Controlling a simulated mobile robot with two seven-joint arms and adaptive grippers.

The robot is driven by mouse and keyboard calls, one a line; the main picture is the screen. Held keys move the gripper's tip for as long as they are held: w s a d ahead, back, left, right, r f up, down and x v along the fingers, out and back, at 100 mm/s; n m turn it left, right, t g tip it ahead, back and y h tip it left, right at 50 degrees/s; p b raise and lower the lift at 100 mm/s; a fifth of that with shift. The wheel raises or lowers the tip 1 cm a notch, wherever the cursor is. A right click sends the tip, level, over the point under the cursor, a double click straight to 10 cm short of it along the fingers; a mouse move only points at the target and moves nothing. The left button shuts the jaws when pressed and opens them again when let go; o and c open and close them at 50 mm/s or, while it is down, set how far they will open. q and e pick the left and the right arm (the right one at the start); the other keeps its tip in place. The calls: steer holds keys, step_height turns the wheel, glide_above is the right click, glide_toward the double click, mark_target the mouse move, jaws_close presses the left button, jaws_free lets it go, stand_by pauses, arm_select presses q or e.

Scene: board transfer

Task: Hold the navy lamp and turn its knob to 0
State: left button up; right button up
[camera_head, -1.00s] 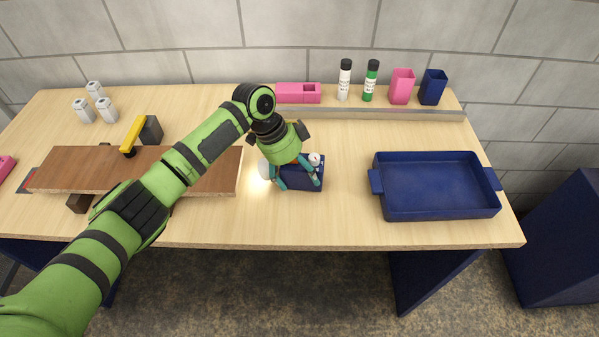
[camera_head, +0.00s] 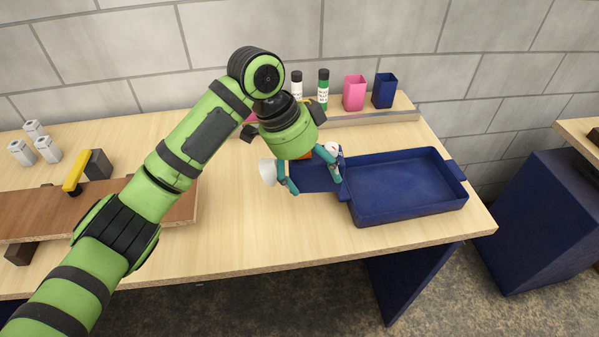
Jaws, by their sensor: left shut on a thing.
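The navy lamp (camera_head: 313,177) is a small navy box held in my left gripper (camera_head: 316,182), whose teal fingers close on its two sides. Its whitish round shade (camera_head: 267,172) shows to the left of the fingers. A white round knob (camera_head: 332,149) with a small red mark shows at the upper right of the box, partly behind a finger. The knob's setting is too small to read. The lamp appears raised above the table, overlapping the left end of the navy tray in the picture. My right gripper is not in view.
The navy tray (camera_head: 408,208) stands at the table's right. Behind are two bottles, a pink cup (camera_head: 354,92) and a navy cup (camera_head: 385,91) on a ledge. A brown board (camera_head: 182,208) with a yellow-handled tool (camera_head: 76,172) lies left. The front middle table is bare.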

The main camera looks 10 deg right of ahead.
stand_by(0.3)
arm_select(q)
steer(key=shift+w+a+p, duration=0.35)
steer(key=shift+w+a, duration=0.15)
steer(key=shift+a, duration=0.35)
steer(key=shift+w+a+p, duration=0.4)
steer(key=shift+w+a, duration=0.05)
steer(key=shift+a, duration=0.45)
steer(key=shift+w+a+p, duration=0.35)
steer(key=shift+w+a, duration=0.15)
steer(key=shift+a, duration=0.35)
steer(key=shift+w+a+p, duration=0.25)
steer(key=shift+w+a, duration=0.25)
steer(key=shift+a, duration=0.35)
steer(key=shift+w+a+p, duration=0.3)
steer(key=shift+w+a, duration=0.2)
steer(key=shift+a, duration=0.35)
steer(key=shift+w+a+p, duration=0.25)
steer(key=shift+w+a, duration=0.25)
steer(key=shift+a, duration=0.35)
steer(key=shift+f, duration=0.15)
steer(key=shift+f+b, duration=2)
steer(key=shift+f, duration=3.3)
steer(key=o, duration=1.4)
steer(key=shift+r, duration=0.1)
steer(key=shift+s, duration=0.1)
steer(key=c, duration=1.1)
